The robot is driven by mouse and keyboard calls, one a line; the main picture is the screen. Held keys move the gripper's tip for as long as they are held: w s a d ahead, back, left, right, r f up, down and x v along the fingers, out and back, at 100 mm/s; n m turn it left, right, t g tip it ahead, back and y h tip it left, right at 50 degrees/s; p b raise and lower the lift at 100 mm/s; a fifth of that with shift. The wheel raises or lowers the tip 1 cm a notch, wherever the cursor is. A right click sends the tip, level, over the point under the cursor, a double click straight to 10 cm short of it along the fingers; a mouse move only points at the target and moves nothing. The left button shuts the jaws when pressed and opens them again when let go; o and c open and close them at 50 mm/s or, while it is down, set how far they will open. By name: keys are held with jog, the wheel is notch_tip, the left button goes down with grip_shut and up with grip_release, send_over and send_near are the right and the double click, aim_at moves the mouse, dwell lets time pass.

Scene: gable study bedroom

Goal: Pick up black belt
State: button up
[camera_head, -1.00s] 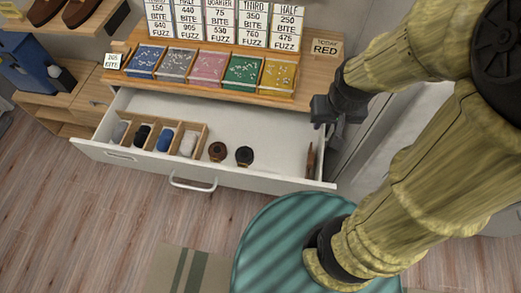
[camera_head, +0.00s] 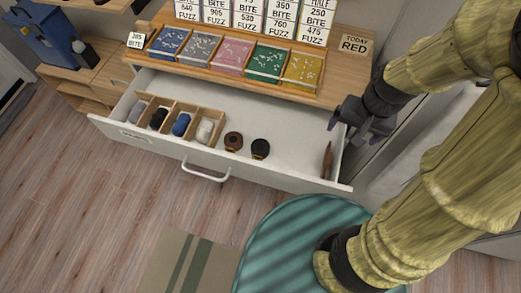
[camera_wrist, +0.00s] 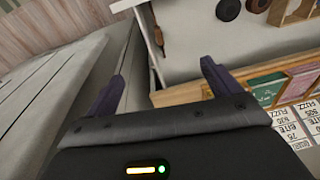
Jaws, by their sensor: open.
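The black belt (camera_head: 260,149) is a small rolled coil in the open white drawer (camera_head: 290,168), right of a similar brown coil (camera_head: 233,141). In the wrist view a dark coil (camera_wrist: 258,4) is partly cut off at the top edge, beside another coil (camera_wrist: 228,9). My gripper (camera_head: 347,125) is above the right end of the drawer, to the right of the belts. In the wrist view my gripper (camera_wrist: 163,80) has its two dark fingers spread wide with nothing between them.
A wooden divider (camera_head: 178,122) with several rolled socks fills the drawer's left part. A wooden display (camera_head: 240,65) with coloured trays overhangs the drawer's back. The drawer floor between is clear.

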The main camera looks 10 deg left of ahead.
jog(key=w+a+f+m+g+y+b, duration=0.1)
jog(key=a+f+m+g+y+b, duration=0.25)
jog(key=f, duration=0.55)
jog(key=w+a+f+m+g+y+b, duration=0.1)
jog(key=w+a+f+m+b, duration=0.1)
jog(key=a+f+b, duration=0.55)
jog(key=m+g+y+b, duration=0.1)
jog(key=m+y+b, duration=0.4)
jog(key=m+y, duration=0.25)
send_near(263, 147)
jog(key=x, duration=0.5)
jog(key=shift+s+d+f, duration=0.15)
jog(key=shift+s+f, duration=0.1)
jog(key=shift+f, duration=0.1)
jog(key=shift+w, duration=0.1)
jog(key=shift+x, duration=1.25)
jog(key=shift+r, duration=0.1)
jog(key=x, duration=0.5)
jog(key=shift+w+a+r, duration=0.15)
jog(key=shift+w+a, duration=0.05)
jog(key=shift+a, duration=0.15)
